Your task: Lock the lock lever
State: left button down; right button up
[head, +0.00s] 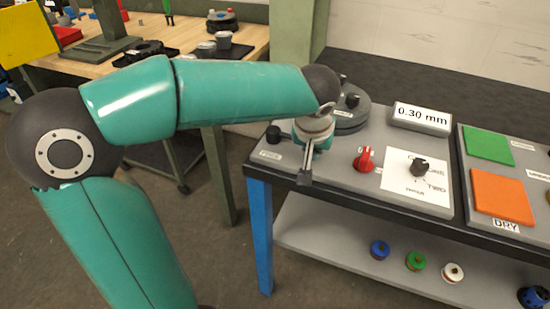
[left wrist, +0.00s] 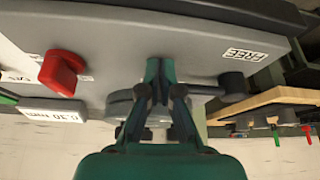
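The lock lever appears to be the dark lever with a black knob (head: 273,132) beside the label FREE at the bench's left end. In the left wrist view its knob (left wrist: 233,83) sits at the end of a grey arm, right of my fingers. My left gripper (head: 305,178) points down over the bench's front left edge, to the right of the knob and apart from it. In the left wrist view the fingers (left wrist: 160,72) are drawn together with nothing seen between them. My wrist hides part of the lever's arm and hub. My right gripper is out of view.
A red knob (head: 365,159) stands right of my gripper, with a black dial knob (head: 419,167) on a white plate beyond. A round grey fixture (head: 350,112) rises behind my wrist, near the 0.30 mm display (head: 421,118). Green (head: 488,145) and orange (head: 502,195) pads lie farther right.

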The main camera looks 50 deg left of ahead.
pick_arm(q)
jog(key=shift+w+r, duration=0.1)
jog(key=shift+s+d+f+b, duration=0.2)
jog(key=shift+b, duration=0.1)
jog(key=s+d+b, duration=0.1)
jog(key=s+d, duration=0.1)
jog(key=s, duration=0.1)
jog(key=shift+d+f, duration=0.15)
jog(key=shift+d, duration=0.15)
jog(key=p+v, duration=0.1)
jog(key=v, duration=0.8)
jog(key=shift+r+p, duration=0.25)
jog(key=shift+p, duration=0.1)
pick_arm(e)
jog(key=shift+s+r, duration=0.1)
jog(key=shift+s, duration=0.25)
pick_arm(q)
jog(key=shift+d, duration=0.15)
